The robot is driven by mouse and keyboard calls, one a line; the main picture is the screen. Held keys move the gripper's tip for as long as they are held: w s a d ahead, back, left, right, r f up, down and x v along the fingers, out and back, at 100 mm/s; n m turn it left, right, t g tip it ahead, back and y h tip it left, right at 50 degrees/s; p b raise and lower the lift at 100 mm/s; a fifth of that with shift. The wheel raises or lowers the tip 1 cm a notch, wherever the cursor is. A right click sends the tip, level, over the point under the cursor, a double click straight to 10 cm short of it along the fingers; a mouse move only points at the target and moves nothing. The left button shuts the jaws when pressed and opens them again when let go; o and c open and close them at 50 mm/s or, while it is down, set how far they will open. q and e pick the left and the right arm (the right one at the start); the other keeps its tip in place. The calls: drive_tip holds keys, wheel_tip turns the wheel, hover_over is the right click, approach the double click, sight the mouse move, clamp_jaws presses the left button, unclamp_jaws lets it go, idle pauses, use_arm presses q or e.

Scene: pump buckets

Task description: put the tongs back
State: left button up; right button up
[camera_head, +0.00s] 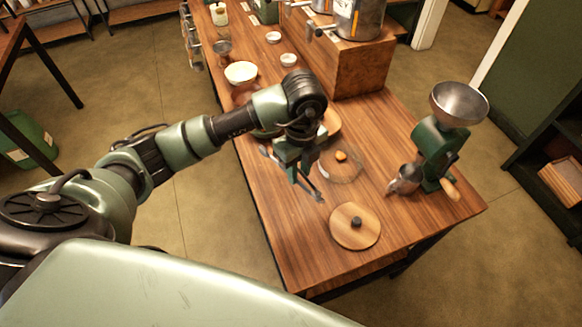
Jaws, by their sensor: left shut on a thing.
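My left gripper (297,172) reaches in from the left and points down over the wooden counter (275,225). It is shut on the tongs (314,191), thin and grey, whose lower end shows just right of the fingers. The wrist and fingers hide much of the tongs, and I cannot tell whether they touch the counter. My right gripper is not in view.
A clear glass dish or cover (345,176) with an orange knob or piece is right of the gripper. A round wooden lid (347,238) lies nearer. A green grinder (432,142) stands at right. White bowls (240,73) and a wooden box (352,75) stand behind.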

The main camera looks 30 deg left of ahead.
use_arm(q)
drive_tip(key=shift+w+a+f+m+t+y+b, duration=0.15)
drive_tip(key=shift+a+f+m+b, duration=0.25)
drive_tip(key=shift+f+b, duration=1.05)
drive_tip(key=shift+a+f+m+t+y+b, duration=0.1)
drive_tip(key=shift+a+f+m+b, duration=0.3)
drive_tip(key=shift+f, duration=1.9)
drive_tip(key=shift+w+a+f+m+t+y+b, duration=0.15)
drive_tip(key=shift+f+m+b, duration=0.35)
drive_tip(key=shift+f+b, duration=1.05)
use_arm(e)
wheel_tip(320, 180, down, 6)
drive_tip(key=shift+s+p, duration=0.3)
drive_tip(key=shift+p, duration=0.05)
use_arm(q)
drive_tip(key=shift+s+f, duration=0.1)
drive_tip(key=shift+f, duration=0.2)
drive_tip(key=o, duration=1.2)
wheel_tip(320, 180, up, 9)
drive_tip(key=p, duration=0.6)
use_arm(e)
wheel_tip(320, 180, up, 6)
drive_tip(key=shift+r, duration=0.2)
